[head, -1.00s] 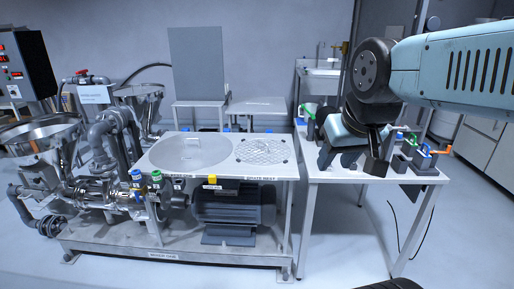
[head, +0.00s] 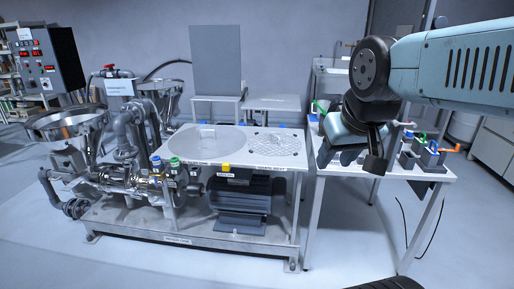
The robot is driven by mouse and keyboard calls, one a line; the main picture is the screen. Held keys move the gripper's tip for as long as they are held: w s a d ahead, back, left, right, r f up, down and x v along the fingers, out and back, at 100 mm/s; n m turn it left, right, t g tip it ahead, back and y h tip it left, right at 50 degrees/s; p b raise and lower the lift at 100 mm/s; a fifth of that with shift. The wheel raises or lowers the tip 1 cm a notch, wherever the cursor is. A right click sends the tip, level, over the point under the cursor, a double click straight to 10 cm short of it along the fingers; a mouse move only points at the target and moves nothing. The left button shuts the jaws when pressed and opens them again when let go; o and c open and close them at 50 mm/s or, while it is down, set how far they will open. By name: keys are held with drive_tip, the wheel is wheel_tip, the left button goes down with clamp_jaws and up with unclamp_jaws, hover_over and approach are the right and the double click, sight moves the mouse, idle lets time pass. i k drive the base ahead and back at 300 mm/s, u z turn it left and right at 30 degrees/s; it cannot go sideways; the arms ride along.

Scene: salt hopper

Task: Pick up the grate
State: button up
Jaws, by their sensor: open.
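The grate (head: 274,145) is a round, pale mesh disc. It lies flat on the right part of the white top plate (head: 212,168) of the pump skid, behind a label on the plate's front edge. My gripper (head: 350,163) hangs to the right of the grate, in front of the side table in the picture. Its dark fingers are apart, with nothing seen between them. It is clear of the grate.
Steel hoppers (head: 66,124) and pipes stand at the left. The side table (head: 322,170) holds several small coloured-handled items (head: 428,155). Open floor lies in front.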

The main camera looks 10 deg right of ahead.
sight(275, 139)
drive_tip(key=k, duration=0.35)
drive_tip(key=z, duration=0.2)
drive_tip(key=i, duration=0.6)
drive_tip(key=u, duration=0.2)
drive_tip(key=k, duration=0.6)
drive_tip(key=u, duration=0.15)
drive_tip(key=i, duration=1.5)
drive_tip(key=z, duration=0.3)
drive_tip(key=i, duration=0.7)
drive_tip(key=z, duration=0.45)
